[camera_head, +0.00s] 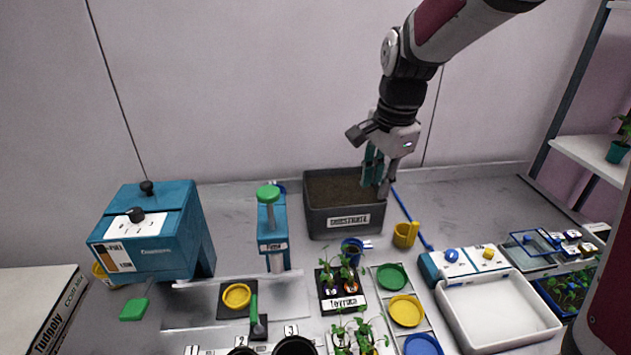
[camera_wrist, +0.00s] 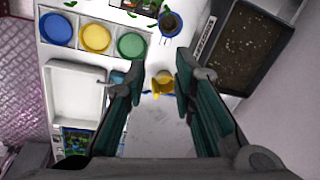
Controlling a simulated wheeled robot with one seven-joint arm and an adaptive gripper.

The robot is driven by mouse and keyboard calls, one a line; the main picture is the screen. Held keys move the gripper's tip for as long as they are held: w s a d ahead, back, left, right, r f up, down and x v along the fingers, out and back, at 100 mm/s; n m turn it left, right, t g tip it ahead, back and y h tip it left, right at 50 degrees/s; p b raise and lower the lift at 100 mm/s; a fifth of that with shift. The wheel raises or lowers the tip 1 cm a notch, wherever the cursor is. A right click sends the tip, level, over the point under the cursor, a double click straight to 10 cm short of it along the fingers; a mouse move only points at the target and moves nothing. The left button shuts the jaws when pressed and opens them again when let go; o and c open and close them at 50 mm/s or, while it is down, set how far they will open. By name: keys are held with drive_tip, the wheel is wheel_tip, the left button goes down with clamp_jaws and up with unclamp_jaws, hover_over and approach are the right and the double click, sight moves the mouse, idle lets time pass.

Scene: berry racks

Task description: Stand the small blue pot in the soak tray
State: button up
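The small blue pot (camera_head: 352,250) stands upright on the bench in front of the substrate box, with a small tab at its side. In the wrist view the pot (camera_wrist: 170,24) is near the top, with a dark inside. The white soak tray (camera_head: 500,312) lies at the right front, and looks empty. It also shows at the left of the wrist view (camera_wrist: 75,92). My gripper (camera_head: 378,180) hangs above the bench in front of the box. In the wrist view my gripper (camera_wrist: 159,72) is open and empty, with a yellow cup between the fingers, below.
The dark substrate box (camera_head: 345,222) stands behind the blue pot, and the yellow cup (camera_head: 405,234) to its right. Seedling pots (camera_head: 341,290) and a strip with green, yellow and blue discs (camera_head: 406,310) lie in front. A blue dispenser (camera_head: 272,235) stands left.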

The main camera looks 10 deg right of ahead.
drive_tip(key=w+f+m+g+p, duration=0.2)
drive_tip(key=w+f+m, duration=0.5)
drive_tip(key=f, duration=0.4)
approach(353, 251)
drive_tip(key=shift+s+f+p, duration=0.1)
drive_tip(key=shift+s+p, duration=0.3)
drive_tip(key=shift+w+a+f+p, duration=0.15)
drive_tip(key=shift+f+p, duration=0.25)
drive_tip(key=shift+f, duration=1.25)
drive_tip(key=shift+w+a+f+p, duration=0.1)
drive_tip(key=shift+f+p, duration=0.3)
drive_tip(key=shift+f, duration=1.25)
clamp_jaws()
